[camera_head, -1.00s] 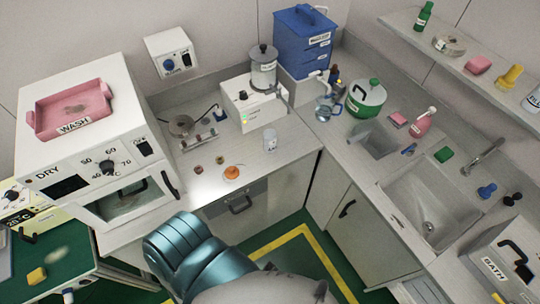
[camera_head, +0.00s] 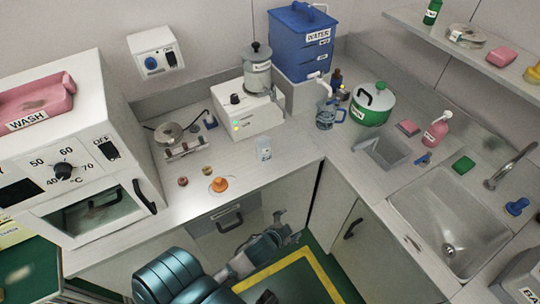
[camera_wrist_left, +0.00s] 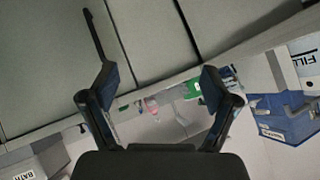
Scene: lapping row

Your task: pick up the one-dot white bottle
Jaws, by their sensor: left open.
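A small white bottle (camera_head: 264,148) with a printed label stands upright on the counter, left of the corner. Its dots are too small to tell. My left gripper (camera_head: 290,228) is open and empty, in front of the counter's cabinet fronts, below and a little right of the bottle, clear of it. In the left wrist view my left gripper (camera_wrist_left: 160,80) shows two spread fingers with nothing between them. I cannot make out the white bottle in that view. My right gripper is not in view.
An orange flask-like item (camera_head: 219,184) and two small caps lie left of the bottle. A white machine with a metal canister (camera_head: 257,75) stands behind it. A blue jug (camera_head: 325,115), a green pot (camera_head: 372,104) and a sink (camera_head: 450,220) are to the right. An oven (camera_head: 80,150) is left.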

